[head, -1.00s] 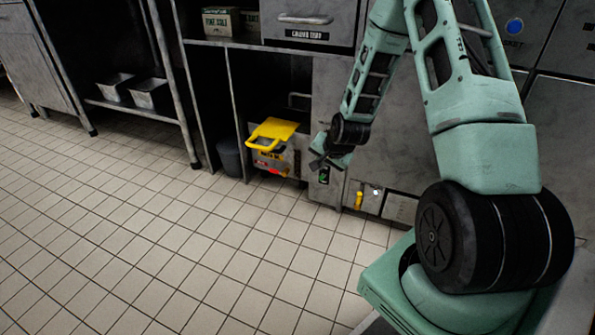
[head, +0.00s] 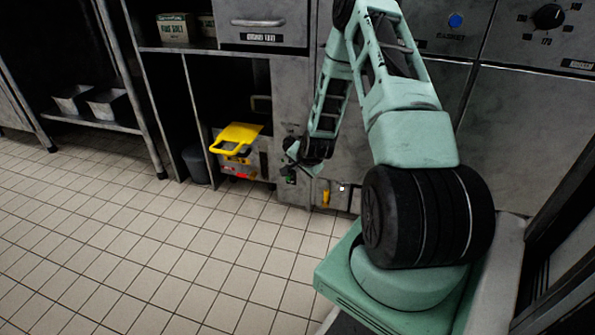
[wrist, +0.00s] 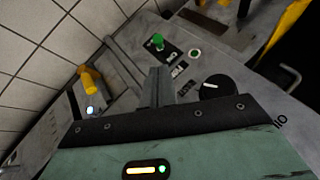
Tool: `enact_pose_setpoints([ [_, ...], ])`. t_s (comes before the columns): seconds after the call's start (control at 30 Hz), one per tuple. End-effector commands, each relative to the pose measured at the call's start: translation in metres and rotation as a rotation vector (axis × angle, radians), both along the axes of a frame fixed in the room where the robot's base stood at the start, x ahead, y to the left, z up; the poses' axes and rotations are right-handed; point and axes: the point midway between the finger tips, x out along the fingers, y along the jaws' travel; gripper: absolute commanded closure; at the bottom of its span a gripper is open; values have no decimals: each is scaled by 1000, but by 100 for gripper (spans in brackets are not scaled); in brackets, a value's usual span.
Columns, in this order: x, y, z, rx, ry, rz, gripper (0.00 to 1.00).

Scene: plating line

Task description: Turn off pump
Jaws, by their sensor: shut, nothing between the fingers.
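A green-tipped switch (wrist: 158,41) stands on a black plate on a grey panel in the wrist view. The plate shows as a small dark patch with a green mark (head: 291,180) in the head view. My gripper (head: 294,155) is in front of this panel, just above the plate in the picture. In the wrist view its fingers (wrist: 157,75) are together and empty, pointing toward the switch; I cannot tell whether they touch anything.
A yellow-lidded unit (head: 236,137) with a red light sits in the bay to the left. A yellow handle (head: 325,194) is low on the right, also in the wrist view (wrist: 91,81). A grey bin (head: 196,165) stands further left. The tiled floor (head: 150,250) is clear.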

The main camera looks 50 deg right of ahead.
Motion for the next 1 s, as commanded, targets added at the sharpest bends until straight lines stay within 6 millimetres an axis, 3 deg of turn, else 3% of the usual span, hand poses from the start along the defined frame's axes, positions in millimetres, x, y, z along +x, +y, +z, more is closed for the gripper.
enact_pose_setpoints([
  [0.03, 6, -3, -14, 0, -1, 0, 100],
  [0.1, 13, -6, -25, -1, -1, 1, 100],
  [0.4, 36, -19, -55, 0, 0, 2, 100],
  [1.0, 40, -20, -58, -9, -3, 2, 100],
])
